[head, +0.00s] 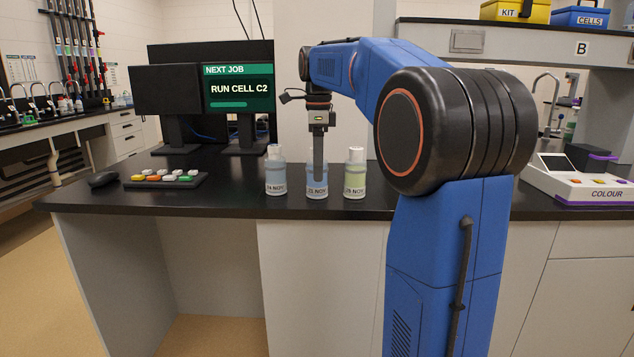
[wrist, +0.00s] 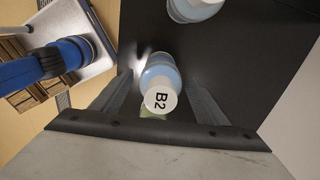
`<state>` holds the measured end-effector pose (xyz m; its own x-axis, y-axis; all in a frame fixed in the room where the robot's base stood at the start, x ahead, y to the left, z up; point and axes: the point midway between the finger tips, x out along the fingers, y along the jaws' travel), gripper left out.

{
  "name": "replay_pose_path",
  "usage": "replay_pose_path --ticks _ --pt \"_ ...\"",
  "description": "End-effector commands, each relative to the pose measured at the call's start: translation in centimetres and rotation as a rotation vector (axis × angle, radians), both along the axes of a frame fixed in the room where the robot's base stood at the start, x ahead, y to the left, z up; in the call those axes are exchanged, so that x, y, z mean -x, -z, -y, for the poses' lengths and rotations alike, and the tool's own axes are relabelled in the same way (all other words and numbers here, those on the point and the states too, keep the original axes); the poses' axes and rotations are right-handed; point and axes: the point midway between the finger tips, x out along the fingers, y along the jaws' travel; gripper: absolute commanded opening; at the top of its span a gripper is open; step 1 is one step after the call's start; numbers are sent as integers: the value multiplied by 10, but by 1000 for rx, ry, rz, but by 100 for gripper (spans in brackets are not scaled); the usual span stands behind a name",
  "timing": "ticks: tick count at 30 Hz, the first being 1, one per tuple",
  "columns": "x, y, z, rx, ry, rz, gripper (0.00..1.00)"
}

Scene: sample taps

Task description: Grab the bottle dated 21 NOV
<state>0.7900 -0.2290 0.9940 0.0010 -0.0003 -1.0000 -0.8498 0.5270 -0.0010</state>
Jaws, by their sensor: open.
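The bottle labelled 21 NOV (head: 317,191) stands upright on the dark bench, in the middle of a row of 3 bottles, with pale blue liquid. My gripper (head: 319,172) points down over it, and a finger hides its upper part in the head view. In the wrist view a bottle with a white cap marked B2 (wrist: 160,97) shows between the two fingers of my open gripper (wrist: 163,82). A gap shows on each side of the cap. Whether a finger touches the bottle lower down cannot be told.
A blue bottle that seems to read 14 NOV (head: 275,176) stands close on the left. A yellow-green bottle that seems to read 28 NOV (head: 355,178) stands close on the right. A button panel (head: 165,179) and monitors (head: 238,95) are further left.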

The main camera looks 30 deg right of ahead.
Motion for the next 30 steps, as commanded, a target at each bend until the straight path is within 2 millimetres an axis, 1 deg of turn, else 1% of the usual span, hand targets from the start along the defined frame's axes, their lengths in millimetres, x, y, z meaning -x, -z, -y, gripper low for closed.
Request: replay_pose_path --ticks 4,9,12,15,21,22,23,24,26,27,28,30 --pt "0 15 -1 -1 0 -3 68" --pt "-1 38 -2 -1 0 -3 68" --pt "-2 47 -2 -1 0 -1 68" --pt "-2 51 -2 -1 0 -1 68" --pt "-2 51 -2 -1 0 -1 68" --pt "-2 51 -2 -1 0 -1 63" --pt "-2 51 -2 -1 0 -1 56" --pt "-2 51 -2 -1 0 -1 46" --pt "-2 51 -2 -1 0 -1 32" --pt "-2 51 -2 -1 0 -1 22" --pt "-2 51 -2 -1 0 -1 17" --pt "-2 51 -2 0 0 0 17"
